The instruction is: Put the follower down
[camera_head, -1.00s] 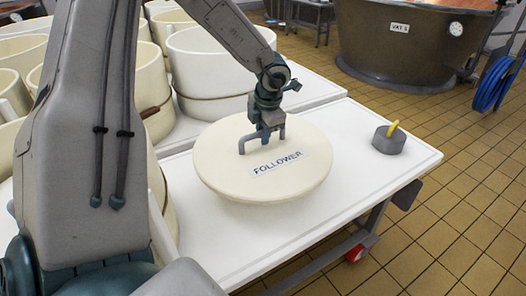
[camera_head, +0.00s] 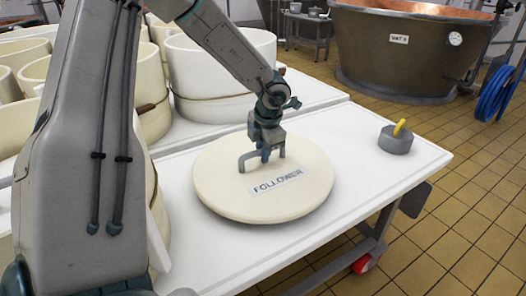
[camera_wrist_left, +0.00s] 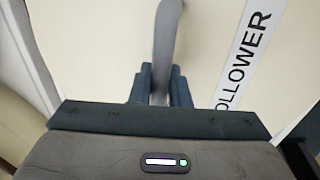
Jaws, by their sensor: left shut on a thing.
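The follower (camera_head: 225,190) is a round cream disc with a grey bar handle and a label reading FOLLOWER. It is level at the white table's top (camera_head: 340,185), with a thin shadow along its lower edge; I cannot tell whether it fully rests there. My left gripper (camera_head: 264,157) is shut on the follower's handle from above. In the left wrist view the two fingertips (camera_wrist_left: 160,85) close around the grey handle bar, and the label lies to the right. My right gripper is not in view.
A grey weight with a yellow handle (camera_head: 396,140) stands at the table's right end. Cream hoops (camera_head: 220,65) stand behind and at left, close to the follower. A copper vat (camera_head: 400,55) stands on the tiled floor beyond. The table's front right is bare.

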